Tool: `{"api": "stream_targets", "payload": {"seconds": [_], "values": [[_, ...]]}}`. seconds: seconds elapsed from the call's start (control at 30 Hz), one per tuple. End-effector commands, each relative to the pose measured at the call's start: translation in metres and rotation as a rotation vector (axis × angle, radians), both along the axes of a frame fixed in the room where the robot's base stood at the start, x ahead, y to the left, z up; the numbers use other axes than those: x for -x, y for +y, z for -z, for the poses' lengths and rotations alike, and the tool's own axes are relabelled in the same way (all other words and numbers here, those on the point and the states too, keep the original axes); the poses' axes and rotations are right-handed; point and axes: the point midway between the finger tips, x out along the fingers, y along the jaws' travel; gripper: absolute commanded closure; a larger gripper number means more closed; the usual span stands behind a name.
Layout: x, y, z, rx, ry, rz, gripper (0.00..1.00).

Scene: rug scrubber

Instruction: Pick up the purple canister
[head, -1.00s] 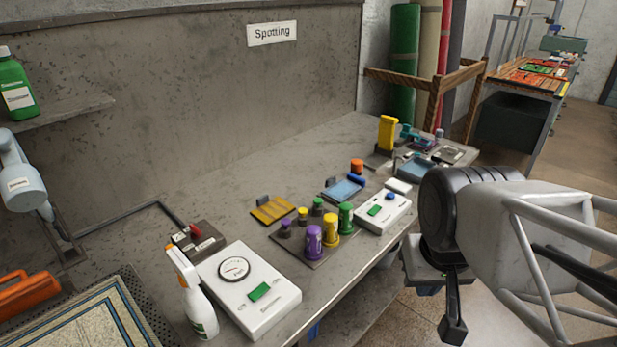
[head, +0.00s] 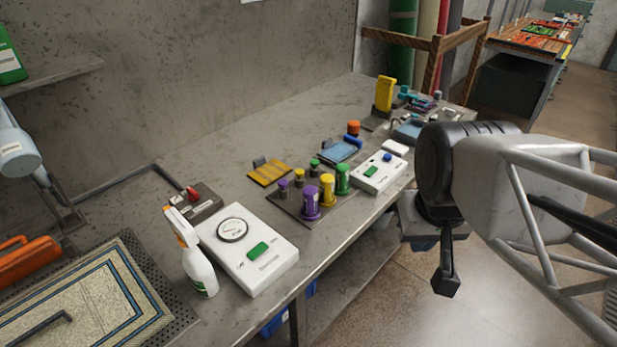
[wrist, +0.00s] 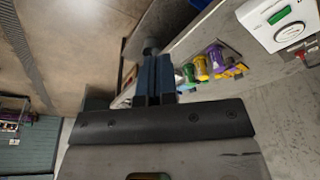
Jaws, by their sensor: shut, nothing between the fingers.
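The purple canister (head: 311,204) stands upright at the front of a dark tray (head: 289,205) on the bench. A yellow canister (head: 327,190) and a green canister (head: 343,179) stand in a row to its right. My gripper (head: 446,285) hangs off the bench's front edge, to the right of the canisters and apart from them. In the wrist view, the gripper's dark fingers (wrist: 155,75) are together and empty. The purple canister also shows there (wrist: 217,57), beyond the fingers to the right.
A white box with a dial (head: 248,250) and a spray bottle (head: 196,256) are left of the tray. A white device with a green button (head: 379,173) is to its right. A yellow pad (head: 269,173) lies behind. Bare bench is clear toward the wall.

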Motion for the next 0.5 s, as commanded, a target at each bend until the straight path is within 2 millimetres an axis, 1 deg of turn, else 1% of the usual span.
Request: {"api": "stream_targets", "payload": {"seconds": [0.27, 0.3, 0.37, 0.5], "values": [[0.0, 0.0, 0.0, 0.0, 0.0, 0.0, 1.0], [0.0, 0.0, 0.0, 0.0, 0.0, 0.0, 0.98], [0.0, 0.0, 0.0, 0.0, 0.0, 0.0, 0.89], [0.0, 0.0, 0.0, 0.0, 0.0, 0.0, 0.68]]}}
